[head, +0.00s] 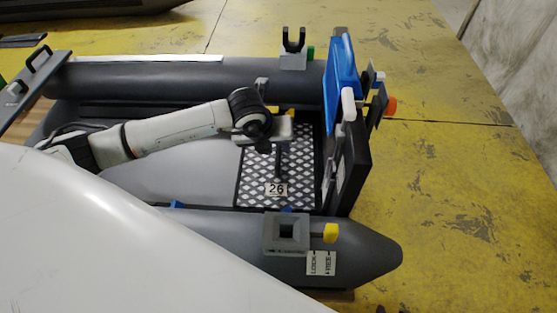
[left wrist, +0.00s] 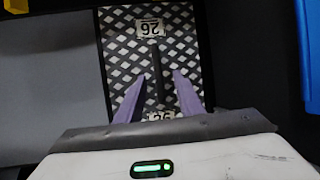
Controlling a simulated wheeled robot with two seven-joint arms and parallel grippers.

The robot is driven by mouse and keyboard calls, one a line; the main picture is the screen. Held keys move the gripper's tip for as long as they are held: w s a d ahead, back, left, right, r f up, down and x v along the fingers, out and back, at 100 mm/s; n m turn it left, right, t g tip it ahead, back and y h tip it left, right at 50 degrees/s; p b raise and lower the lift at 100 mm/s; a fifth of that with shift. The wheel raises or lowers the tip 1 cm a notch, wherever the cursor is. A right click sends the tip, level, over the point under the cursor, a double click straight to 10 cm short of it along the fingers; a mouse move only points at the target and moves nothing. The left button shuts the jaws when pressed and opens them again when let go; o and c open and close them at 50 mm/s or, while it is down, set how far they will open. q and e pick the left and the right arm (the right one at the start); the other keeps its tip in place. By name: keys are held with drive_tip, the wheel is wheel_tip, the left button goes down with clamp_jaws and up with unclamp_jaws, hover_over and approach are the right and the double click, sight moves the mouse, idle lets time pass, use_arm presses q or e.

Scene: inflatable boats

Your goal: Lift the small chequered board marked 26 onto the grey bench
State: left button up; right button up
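The small chequered board (head: 255,190) lies on the boat floor near the stern, with a white label reading 26 at its near edge. In the left wrist view the board (left wrist: 185,40) shows a dark bar-shaped handle (left wrist: 157,80) across its middle and label 26 at two ends. My left gripper (head: 279,165) is over the board, pointing down. In the wrist view its two purple fingers (left wrist: 158,98) are apart, one on each side of the handle, with gaps showing. Contact depth cannot be told. The grey bench (head: 38,84) spans the boat at the left. My right gripper is not in view.
The black transom (head: 352,165) with a blue panel (head: 341,80) stands just right of the board. Grey tubes (head: 170,82) flank the floor. A square grey holder (head: 287,233) sits on the near tube. A black handle (head: 40,58) stands on the bench's far part.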

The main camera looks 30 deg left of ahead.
sight(278, 151)
use_arm(q)
drive_tip(key=x, duration=0.3)
drive_tip(key=shift+a+f, duration=0.15)
drive_tip(key=shift+f, duration=0.1)
drive_tip(key=shift+c, duration=0.3)
clamp_jaws()
idle(0.8)
drive_tip(key=shift+w+r, duration=0.15)
